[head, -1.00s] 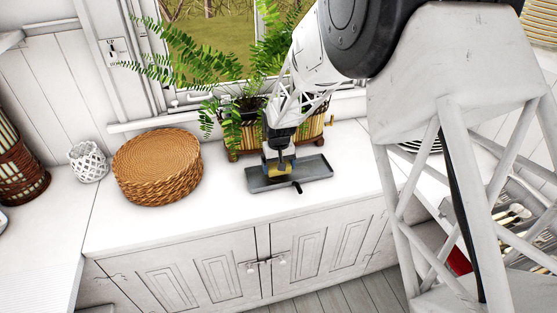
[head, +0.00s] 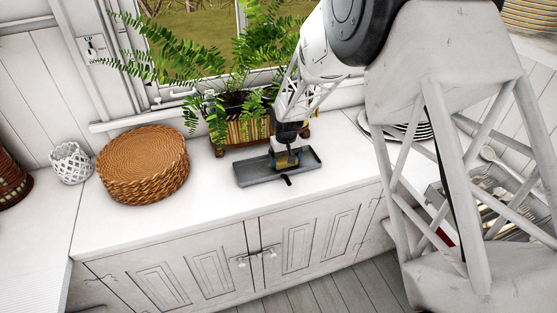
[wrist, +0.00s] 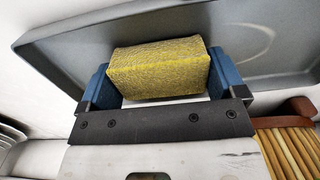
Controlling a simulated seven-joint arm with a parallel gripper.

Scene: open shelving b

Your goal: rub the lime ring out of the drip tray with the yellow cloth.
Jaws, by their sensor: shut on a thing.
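The grey drip tray (head: 252,174) lies on the white counter below the window. The tray also fills the top of the wrist view (wrist: 60,45). A pale curved mark, the lime ring (wrist: 268,42), shows on the tray floor to the right of the cloth. My gripper (head: 287,156) points down over the tray, right of its middle. I cannot tell whether the cloth presses on the tray.
A fern in a striped planter (head: 240,132) stands close behind the tray. Round woven mats (head: 143,165) are stacked to the left, beside a white lattice holder (head: 70,163). Plates (head: 408,131) stand at the right. The counter between mats and tray is clear.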

